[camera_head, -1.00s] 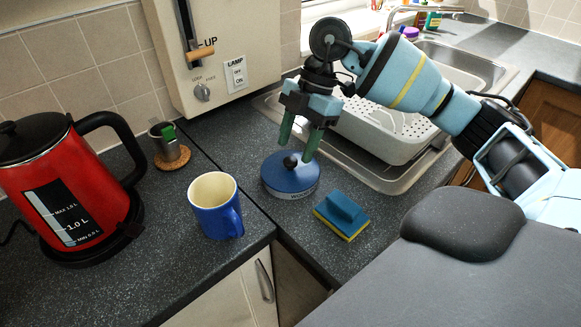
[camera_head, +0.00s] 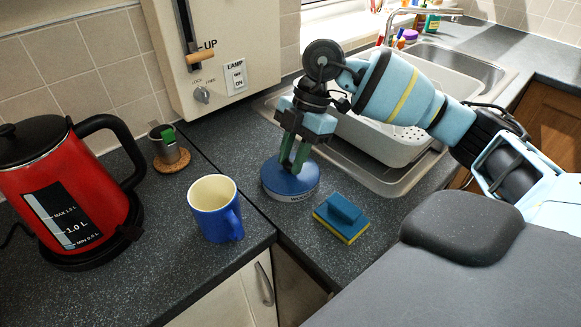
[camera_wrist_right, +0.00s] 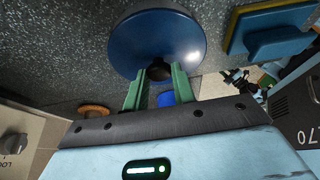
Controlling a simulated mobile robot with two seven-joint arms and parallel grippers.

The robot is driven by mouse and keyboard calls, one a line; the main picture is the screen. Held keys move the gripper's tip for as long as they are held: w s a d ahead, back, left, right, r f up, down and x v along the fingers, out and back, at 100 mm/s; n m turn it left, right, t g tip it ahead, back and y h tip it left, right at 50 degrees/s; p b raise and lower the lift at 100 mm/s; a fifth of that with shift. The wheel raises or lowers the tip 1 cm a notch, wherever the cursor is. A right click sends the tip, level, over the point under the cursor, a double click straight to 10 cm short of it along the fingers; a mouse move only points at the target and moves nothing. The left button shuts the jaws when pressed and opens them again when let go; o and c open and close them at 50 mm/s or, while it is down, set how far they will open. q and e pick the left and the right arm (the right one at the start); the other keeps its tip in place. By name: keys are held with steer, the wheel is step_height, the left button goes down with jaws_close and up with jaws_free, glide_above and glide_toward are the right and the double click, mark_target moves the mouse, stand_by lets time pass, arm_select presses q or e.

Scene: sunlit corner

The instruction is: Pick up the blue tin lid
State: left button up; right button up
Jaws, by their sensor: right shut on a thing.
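The blue tin lid (camera_head: 290,187) is round with a pale rim and sits flat on the dark counter in the head view. Its dark knob is hidden there by my fingers. In the right wrist view the lid (camera_wrist_right: 158,42) shows from above, with the black knob (camera_wrist_right: 158,70) between the green fingertips. My right gripper (camera_head: 293,168) comes down over the lid from above and is shut on the knob; it also shows in the right wrist view (camera_wrist_right: 158,76). My left gripper is in neither view.
A blue mug (camera_head: 216,209) stands left of the lid and a blue and yellow sponge (camera_head: 342,217) lies right of it. A white dish rack (camera_head: 385,140) stands behind.

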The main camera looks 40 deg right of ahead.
mark_target(292, 161)
steer(key=shift+r, duration=0.15)
steer(key=shift+r, duration=0.55)
step_height(292, 161, up, 2)
steer(key=shift+r, duration=0.25)
steer(key=s, duration=0.4)
steer(key=s+d, duration=0.1)
steer(key=s, duration=0.4)
steer(key=s+b, duration=0.1)
steer(key=s, duration=0.4)
steer(key=shift+d+r, duration=0.3)
steer(key=shift+r, duration=0.1)
steer(key=shift+s+r, duration=0.2)
steer(key=shift+s, duration=0.75)
steer(key=shift+w, duration=0.1)
